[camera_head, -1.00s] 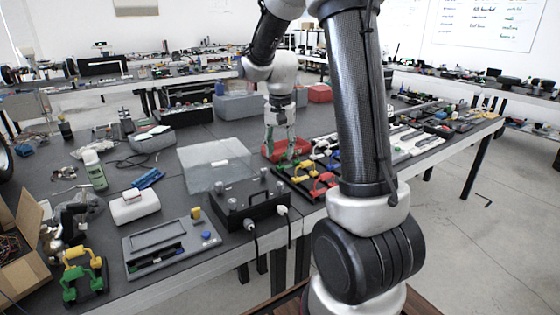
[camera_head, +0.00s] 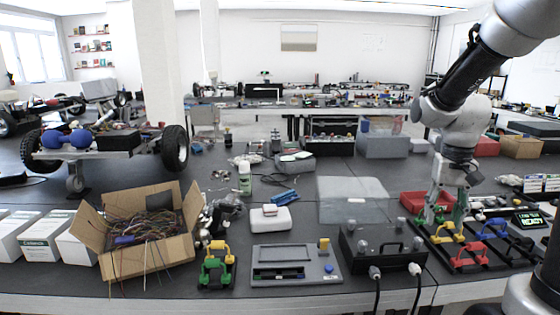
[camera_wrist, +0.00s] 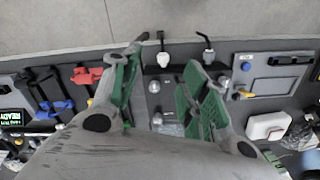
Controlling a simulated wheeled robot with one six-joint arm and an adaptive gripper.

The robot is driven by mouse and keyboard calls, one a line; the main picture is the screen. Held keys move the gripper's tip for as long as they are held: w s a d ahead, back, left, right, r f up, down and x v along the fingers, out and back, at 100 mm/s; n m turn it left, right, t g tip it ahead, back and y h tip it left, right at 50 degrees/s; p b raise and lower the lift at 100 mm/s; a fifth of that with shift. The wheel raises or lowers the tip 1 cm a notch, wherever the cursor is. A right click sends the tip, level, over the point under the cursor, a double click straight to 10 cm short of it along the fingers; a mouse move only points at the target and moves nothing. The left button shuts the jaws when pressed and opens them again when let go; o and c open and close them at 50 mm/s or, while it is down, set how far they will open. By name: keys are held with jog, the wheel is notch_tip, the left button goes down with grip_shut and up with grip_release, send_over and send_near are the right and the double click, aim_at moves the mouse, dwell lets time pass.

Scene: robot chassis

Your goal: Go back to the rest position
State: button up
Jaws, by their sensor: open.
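My gripper (camera_head: 447,212) hangs fingers-down over the table at the right of the head view, in front of the red bin and by the right end of the black box with the clear lid. In the wrist view my gripper (camera_wrist: 160,72) has its two green-padded fingers spread wide. Nothing is held between them. The black box (camera_wrist: 168,58) shows below and between the fingers.
A red bin (camera_head: 413,201), a black box (camera_head: 383,252) with cables and a rack with red, yellow and blue handles (camera_head: 470,256) lie close by. Further left are a grey panel (camera_head: 296,268), a white case (camera_head: 270,219) and an open cardboard box (camera_head: 150,262).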

jog(key=s+a+r+n+t, duration=0.1)
jog(key=s+r+n+t, duration=0.1)
jog(key=s+r, duration=0.2)
jog(key=s+a+r+n+t, duration=0.1)
jog(key=s+r, duration=0.4)
jog(key=s, duration=0.6)
jog(key=shift+a+r+n+t, duration=0.15)
jog(key=shift+a+n+t, duration=0.25)
jog(key=shift+a+t, duration=0.5)
jog(key=shift+d, duration=0.15)
